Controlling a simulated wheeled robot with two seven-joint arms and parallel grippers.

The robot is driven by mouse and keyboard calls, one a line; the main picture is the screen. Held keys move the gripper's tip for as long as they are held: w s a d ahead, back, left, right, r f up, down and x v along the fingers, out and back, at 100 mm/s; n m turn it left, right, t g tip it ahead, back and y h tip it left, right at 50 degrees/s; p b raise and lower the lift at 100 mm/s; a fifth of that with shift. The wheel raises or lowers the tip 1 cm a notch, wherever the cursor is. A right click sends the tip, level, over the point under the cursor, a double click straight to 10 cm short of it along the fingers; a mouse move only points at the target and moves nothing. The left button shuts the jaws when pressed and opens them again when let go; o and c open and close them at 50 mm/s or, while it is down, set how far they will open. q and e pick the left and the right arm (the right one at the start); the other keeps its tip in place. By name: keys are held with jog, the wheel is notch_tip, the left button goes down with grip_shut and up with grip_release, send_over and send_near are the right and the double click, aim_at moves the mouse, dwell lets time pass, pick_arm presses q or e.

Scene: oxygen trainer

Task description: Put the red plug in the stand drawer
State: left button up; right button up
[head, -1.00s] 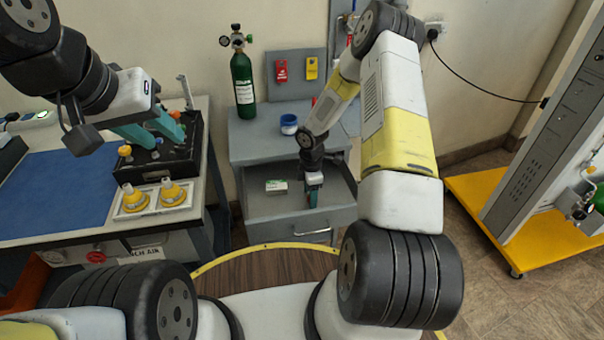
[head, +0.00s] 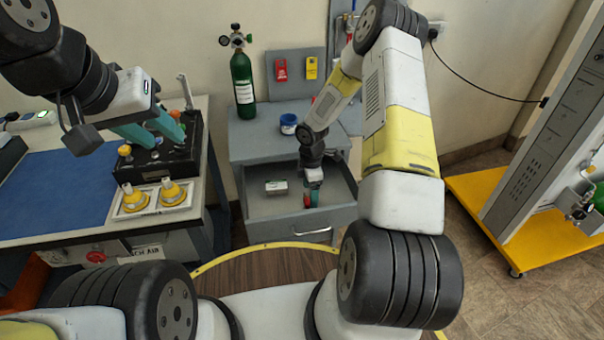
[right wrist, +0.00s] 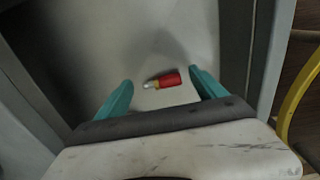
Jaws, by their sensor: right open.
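The red plug (right wrist: 168,80), with a yellow band and a pale metal tip, lies on its side on the drawer floor. It shows as a small red patch in the head view (head: 306,200). The stand drawer (head: 268,207) is pulled open under the grey stand. My right gripper (head: 311,203) points down into the drawer. In the right wrist view its teal fingers (right wrist: 160,90) are spread wide, with the plug just beyond and between their tips, apparently touching neither. My left gripper (head: 150,132) has its teal fingers apart over the black panel on the left bench, holding nothing visible.
A small white box (head: 276,187) lies in the drawer's left part. On the stand are a green cylinder (head: 242,80) and a blue-and-white jar (head: 288,124). The left bench holds a blue mat (head: 50,190) and two yellow fittings (head: 152,195). A yellow-based cabinet stands right.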

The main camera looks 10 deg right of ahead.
jog(key=s+d+r+m+t, duration=0.1)
jog(key=s+r+m, duration=0.3)
jog(key=r, duration=1.3)
jog(key=s+r+m+t, duration=0.2)
jog(key=s+r+m, duration=0.2)
jog(key=r, duration=1.2)
jog(key=s+a+r+m+t+y, duration=0.1)
jog(key=s+r+m, duration=0.4)
jog(key=s, duration=0.3)
jog(key=s+a+r+m+t+y, duration=0.1)
jog(key=s+a+r+m+t, duration=0.1)
jog(key=s+r+m, duration=0.2)
jog(key=s+r, duration=0.2)
jog(key=s, duration=0.2)
jog(key=shift+s+m, duration=0.3)
jog(key=shift+m, duration=0.1)
